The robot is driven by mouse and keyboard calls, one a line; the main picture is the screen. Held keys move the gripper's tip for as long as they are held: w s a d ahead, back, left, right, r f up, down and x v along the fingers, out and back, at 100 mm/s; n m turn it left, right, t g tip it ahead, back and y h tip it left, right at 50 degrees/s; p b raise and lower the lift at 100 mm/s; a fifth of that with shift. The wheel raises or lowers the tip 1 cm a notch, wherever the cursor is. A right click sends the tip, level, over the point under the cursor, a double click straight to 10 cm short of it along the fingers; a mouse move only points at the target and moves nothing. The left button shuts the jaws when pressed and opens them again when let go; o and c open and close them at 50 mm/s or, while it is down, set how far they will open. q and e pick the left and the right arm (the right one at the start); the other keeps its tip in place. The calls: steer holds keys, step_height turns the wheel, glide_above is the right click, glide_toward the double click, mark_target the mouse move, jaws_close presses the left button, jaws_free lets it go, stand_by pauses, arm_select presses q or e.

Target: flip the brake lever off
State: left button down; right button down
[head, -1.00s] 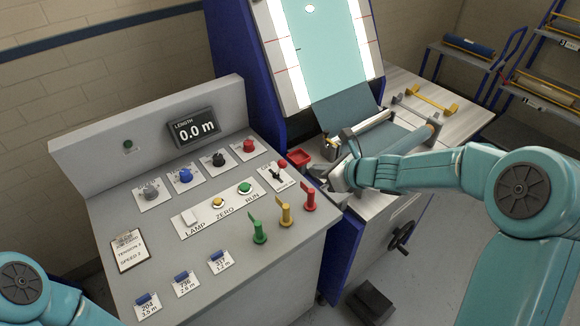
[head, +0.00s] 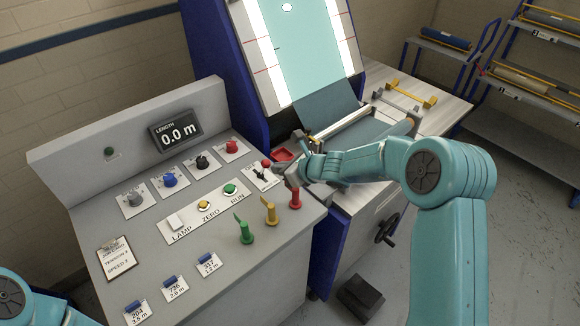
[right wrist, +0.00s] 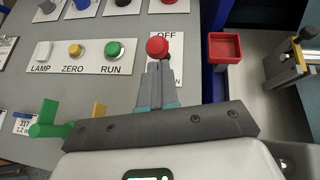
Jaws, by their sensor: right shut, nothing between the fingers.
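The brake lever is a small lever with a red ball knob (head: 266,162) on a white plate at the right side of the sloped grey panel. In the right wrist view, its red knob (right wrist: 157,46) shows just beyond my fingertips, beside the word OFF on the plate. My fingers hide most of its stem. My right gripper (head: 277,173) is shut and empty, close to the lever on its right side; it also shows in the right wrist view (right wrist: 160,68). I cannot tell whether it touches the lever. My left gripper is out of view.
Red (head: 295,196), yellow (head: 271,212) and green (head: 245,230) handles stand on the panel just in front of the lever. A red tray (head: 284,154) lies behind my gripper. LAMP, ZERO and RUN buttons sit left of the lever.

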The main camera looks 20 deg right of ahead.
steer(key=shift+w+a+f, duration=0.1)
steer(key=shift+w+f, duration=0.1)
steer(key=shift+w, duration=0.05)
steer(key=shift+w+a+r, duration=0.1)
steer(key=shift+a+r, duration=0.05)
steer(key=shift+a, duration=0.05)
